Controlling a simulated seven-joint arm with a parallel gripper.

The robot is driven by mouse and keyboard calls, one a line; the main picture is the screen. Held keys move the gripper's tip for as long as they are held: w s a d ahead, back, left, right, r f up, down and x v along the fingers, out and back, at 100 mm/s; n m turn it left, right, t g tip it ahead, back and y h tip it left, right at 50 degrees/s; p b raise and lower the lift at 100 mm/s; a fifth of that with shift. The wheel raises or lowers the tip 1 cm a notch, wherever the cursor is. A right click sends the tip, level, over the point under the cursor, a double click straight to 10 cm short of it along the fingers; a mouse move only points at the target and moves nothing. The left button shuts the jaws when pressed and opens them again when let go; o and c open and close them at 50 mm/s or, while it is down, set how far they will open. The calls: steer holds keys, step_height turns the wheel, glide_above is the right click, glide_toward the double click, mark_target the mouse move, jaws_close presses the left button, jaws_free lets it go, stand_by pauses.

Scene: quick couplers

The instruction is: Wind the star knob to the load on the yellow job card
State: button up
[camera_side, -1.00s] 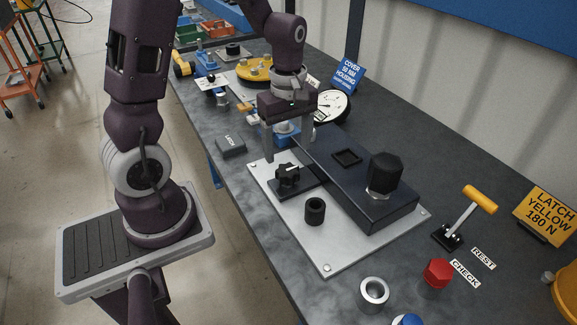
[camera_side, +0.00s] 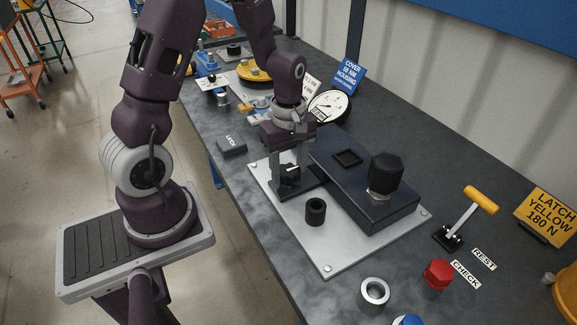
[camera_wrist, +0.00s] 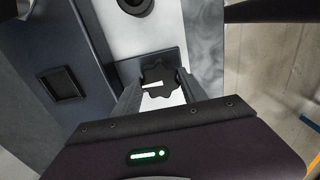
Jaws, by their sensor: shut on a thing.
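The black star knob (camera_wrist: 158,78) with a white pointer mark sits on a dark block on the light metal plate (camera_side: 330,255). It also shows in the side view (camera_side: 290,178), partly hidden by the fingers. My gripper (camera_wrist: 158,92) points down over the knob and is shut on it, one finger on each side. The yellow card (camera_side: 545,213) reading "LATCH YELLOW 180 N" stands at the far right of the bench. A round white dial gauge (camera_side: 329,106) stands behind the dark housing (camera_side: 375,200); its reading is too small to tell.
A black hex knob (camera_side: 384,172) rises from the housing. A black socket (camera_side: 315,211) stands on the plate. At right are a yellow-handled lever (camera_side: 468,215), a red hex cap (camera_side: 437,274) and a metal ring (camera_side: 374,292). A blue card (camera_side: 347,75) stands behind.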

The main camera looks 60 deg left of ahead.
steer(key=shift+m, duration=0.3)
steer(key=m, duration=0.4)
steer(key=shift+m, duration=0.3)
steer(key=m, duration=0.9)
steer(key=shift+m, duration=2.7)
steer(key=o, duration=1.4)
steer(key=shift+c, duration=0.2)
